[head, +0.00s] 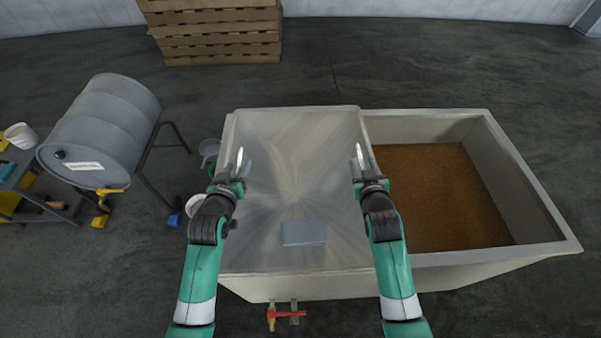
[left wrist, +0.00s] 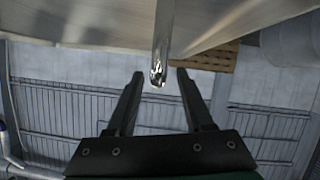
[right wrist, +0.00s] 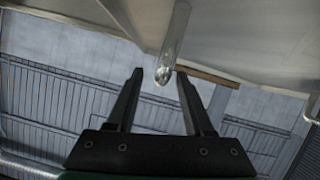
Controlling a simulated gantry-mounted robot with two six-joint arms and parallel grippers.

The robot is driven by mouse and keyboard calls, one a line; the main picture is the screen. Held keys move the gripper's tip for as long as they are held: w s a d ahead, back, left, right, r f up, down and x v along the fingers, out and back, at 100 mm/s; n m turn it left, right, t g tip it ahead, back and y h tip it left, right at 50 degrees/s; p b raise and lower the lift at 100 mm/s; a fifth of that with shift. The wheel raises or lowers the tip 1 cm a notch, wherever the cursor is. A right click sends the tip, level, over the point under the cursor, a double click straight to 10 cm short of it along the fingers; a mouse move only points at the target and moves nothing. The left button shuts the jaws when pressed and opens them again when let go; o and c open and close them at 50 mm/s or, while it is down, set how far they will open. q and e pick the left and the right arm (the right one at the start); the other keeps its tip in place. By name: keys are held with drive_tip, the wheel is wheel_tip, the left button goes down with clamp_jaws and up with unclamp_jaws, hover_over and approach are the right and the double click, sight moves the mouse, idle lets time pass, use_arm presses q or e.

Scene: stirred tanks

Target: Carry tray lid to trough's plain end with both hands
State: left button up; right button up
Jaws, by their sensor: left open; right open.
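The tray lid (head: 290,180) is a large brushed-metal sheet over the left part of the pale trough (head: 545,195). The trough's right part is open and shows a brown surface inside. My left gripper (head: 238,172) is open near the lid's left edge, and my right gripper (head: 365,174) is open near its right edge. A shiny metal bar (left wrist: 162,45) lies in line with the gap between my left fingertips. A similar bar (right wrist: 176,45) lies in line with the gap between my right fingertips. Neither gripper is closed on a bar; contact cannot be told.
A grey block (head: 304,233) lies on the lid near the front. A red-handled tap (head: 286,314) is at the trough's front left. A grey drum (head: 100,130) on a stand and a cart are at the left. Wooden pallets (head: 215,30) stand behind. Open floor lies behind the trough.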

use_arm(q)
drive_tip(key=shift+x, duration=1.1)
use_arm(e)
drive_tip(key=shift+x, duration=1.1)
use_arm(q)
clamp_jaws()
use_arm(e)
clamp_jaws()
